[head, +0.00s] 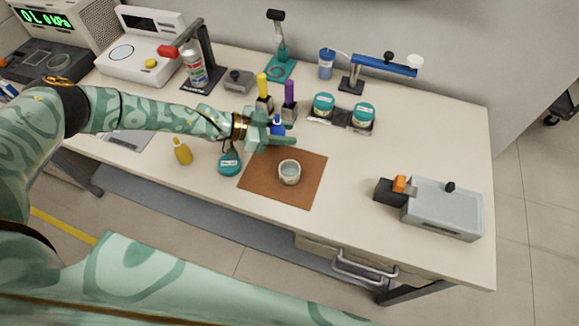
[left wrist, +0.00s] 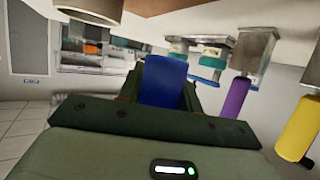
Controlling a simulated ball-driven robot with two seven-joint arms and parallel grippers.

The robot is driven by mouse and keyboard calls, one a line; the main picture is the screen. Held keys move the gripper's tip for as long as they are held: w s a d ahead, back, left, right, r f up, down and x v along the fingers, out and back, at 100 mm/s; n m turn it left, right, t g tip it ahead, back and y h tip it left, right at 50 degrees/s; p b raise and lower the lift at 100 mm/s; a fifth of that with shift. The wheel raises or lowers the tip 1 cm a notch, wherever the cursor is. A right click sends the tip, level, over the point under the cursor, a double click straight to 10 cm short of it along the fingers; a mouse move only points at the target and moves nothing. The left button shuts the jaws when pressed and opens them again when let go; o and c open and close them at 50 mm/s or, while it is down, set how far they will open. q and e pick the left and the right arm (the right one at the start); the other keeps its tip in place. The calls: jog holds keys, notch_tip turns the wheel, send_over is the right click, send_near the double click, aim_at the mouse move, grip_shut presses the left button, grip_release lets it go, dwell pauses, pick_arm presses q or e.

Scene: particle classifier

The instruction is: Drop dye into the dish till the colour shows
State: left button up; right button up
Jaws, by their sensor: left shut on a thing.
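A small pale round dish (head: 290,173) stands on a brown mat (head: 260,184) on the table. My left gripper (head: 277,134) is shut on a blue dropper (head: 277,127) just behind the dish. The blue dropper also shows between the fingers in the left wrist view (left wrist: 165,80); its lower end is hidden. Part of the pale dish shows at the top of that view (left wrist: 92,8). The inside of the dish shows no clear colour in the head view. A yellow dropper (head: 262,85) and a purple dropper (head: 289,93) stand upright in grey holders. My right gripper is out of view.
A yellow bottle (head: 183,151) and a teal round item (head: 229,160) stand left of the mat. Teal-lidded jars (head: 363,115) sit in a tray behind right. A grey box device (head: 442,208) stands at the right. The table between mat and box is clear.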

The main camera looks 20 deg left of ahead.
pick_arm(q)
jog(key=shift+s+r, duration=0.1)
jog(key=shift+s, duration=0.05)
